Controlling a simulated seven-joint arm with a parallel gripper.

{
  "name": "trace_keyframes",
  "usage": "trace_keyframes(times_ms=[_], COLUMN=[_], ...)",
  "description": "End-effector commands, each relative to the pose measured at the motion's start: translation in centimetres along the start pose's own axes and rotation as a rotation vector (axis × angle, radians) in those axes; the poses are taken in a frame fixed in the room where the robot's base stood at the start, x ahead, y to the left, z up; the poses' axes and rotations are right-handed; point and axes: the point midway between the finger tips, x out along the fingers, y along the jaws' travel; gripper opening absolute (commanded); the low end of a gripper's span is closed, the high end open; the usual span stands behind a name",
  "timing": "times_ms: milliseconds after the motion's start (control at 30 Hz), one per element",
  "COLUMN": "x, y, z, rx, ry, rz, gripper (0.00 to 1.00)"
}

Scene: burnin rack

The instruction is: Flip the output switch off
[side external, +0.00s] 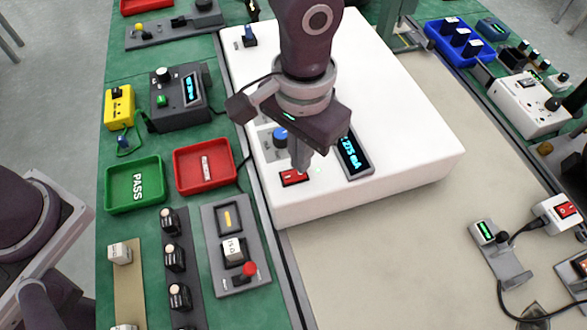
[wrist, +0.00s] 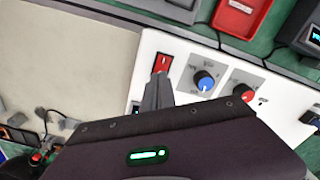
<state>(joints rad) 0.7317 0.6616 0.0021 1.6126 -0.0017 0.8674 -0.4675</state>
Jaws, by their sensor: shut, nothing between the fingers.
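The red rocker switch (side external: 294,178) sits near the front left corner of the white unit (side external: 350,195). It also shows in the wrist view (wrist: 162,63), just beyond my fingertips. My gripper (side external: 300,172) is shut and empty, pointing down with its tips at or right over the switch. I cannot tell whether they touch it. In the wrist view the shut fingers (wrist: 157,80) partly cover the switch's near end. Its rocker position is too small to read. A lit display (side external: 352,155) beside it reads about 275 mA.
A blue knob (wrist: 205,81) and a red knob (wrist: 243,85) stand close to the switch. A red tray (side external: 204,168) and a green PASS tray (side external: 134,185) lie left of the unit. Another red switch (side external: 566,210) is at far right. The beige mat (side external: 400,260) is mostly clear.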

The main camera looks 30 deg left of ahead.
Motion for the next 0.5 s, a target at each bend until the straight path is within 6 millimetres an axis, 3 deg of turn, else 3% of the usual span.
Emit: trace_keyframes(times_ms=[500], x=[0.48], y=[0.0], z=[0.01], rx=[0.0], ry=[0.0], rz=[0.0], gripper=[0.0])
